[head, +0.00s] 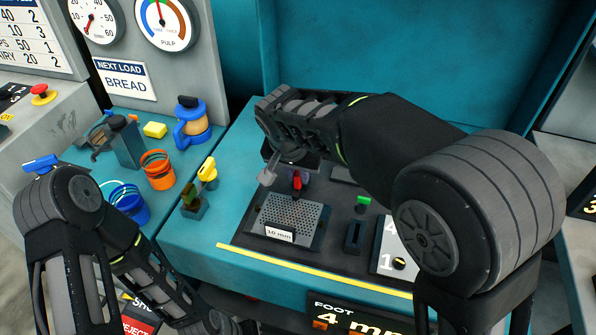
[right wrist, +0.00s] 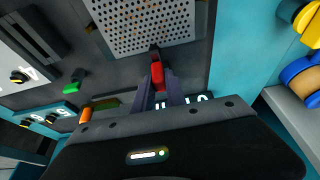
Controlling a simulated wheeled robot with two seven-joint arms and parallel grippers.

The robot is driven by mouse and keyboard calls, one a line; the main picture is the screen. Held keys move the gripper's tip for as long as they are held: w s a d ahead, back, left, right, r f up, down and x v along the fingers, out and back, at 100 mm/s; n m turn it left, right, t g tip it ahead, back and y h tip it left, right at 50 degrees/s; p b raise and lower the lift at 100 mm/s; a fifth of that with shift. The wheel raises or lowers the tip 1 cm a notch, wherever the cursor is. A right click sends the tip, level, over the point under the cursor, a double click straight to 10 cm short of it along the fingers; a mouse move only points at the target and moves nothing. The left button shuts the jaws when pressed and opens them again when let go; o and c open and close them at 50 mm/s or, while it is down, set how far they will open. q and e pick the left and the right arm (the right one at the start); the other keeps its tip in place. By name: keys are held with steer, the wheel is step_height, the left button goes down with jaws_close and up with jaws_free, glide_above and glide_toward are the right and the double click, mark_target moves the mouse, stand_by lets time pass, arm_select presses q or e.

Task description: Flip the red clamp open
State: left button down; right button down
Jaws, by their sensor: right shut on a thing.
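The red clamp (head: 297,182) stands at the back edge of the perforated grey plate (head: 300,212), which carries a "10 mm" tag. In the right wrist view the red clamp (right wrist: 157,74) sits between the two fingers of my right gripper (right wrist: 162,88), which is shut on it. The perforated plate (right wrist: 140,22) lies just beyond it. In the head view my right arm reaches over the station and hides much of the gripper. My left gripper (head: 232,325) is low at the bottom edge, away from the clamp, and its fingers cannot be made out.
A green tab (head: 363,200) and a dark slotted block (head: 354,236) are right of the plate. A yellow-topped piece (head: 207,172), orange cup (head: 157,170), blue cup (head: 128,203) and blue-handled jar (head: 192,125) stand to the left. A yellow strip (head: 300,268) marks the front.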

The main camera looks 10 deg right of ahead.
steer(key=g+p, duration=0.1)
steer(key=p, duration=0.2)
steer(key=w+r+g+y+p, duration=0.1)
steer(key=g+p, duration=0.1)
steer(key=p, duration=0.1)
steer(key=w+d+g+y+p, duration=0.1)
steer(key=g+p, duration=0.1)
steer(key=p, duration=0.2)
steer(key=shift+w+r, duration=0.25)
steer(key=shift+r, duration=0.1)
steer(key=shift+w+d+f+g+y+p, duration=0.25)
steer(key=shift+g+p, duration=0.35)
steer(key=shift+p, duration=0.3)
steer(key=shift+a, duration=0.1)
